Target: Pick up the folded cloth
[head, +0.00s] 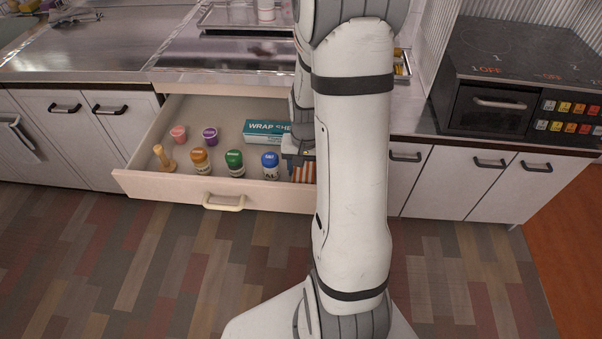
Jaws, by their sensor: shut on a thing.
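An orange and white striped thing, seemingly the folded cloth (304,174), shows at the right end of the open drawer (150,185). My arm hides its right part. My gripper (297,158) is at the top of the cloth, inside the drawer's right side, and is shut on it. The fingertips are small and partly hidden by my arm. I cannot tell whether the cloth still touches the drawer bottom.
Left of the cloth stand a blue-capped jar (270,166), a green jar (234,163), an orange jar (200,161), a wooden tool (164,158), a purple cup (210,136) and a pink cup (178,134). A teal wrap box (265,131) lies behind. The counter (235,77) is above.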

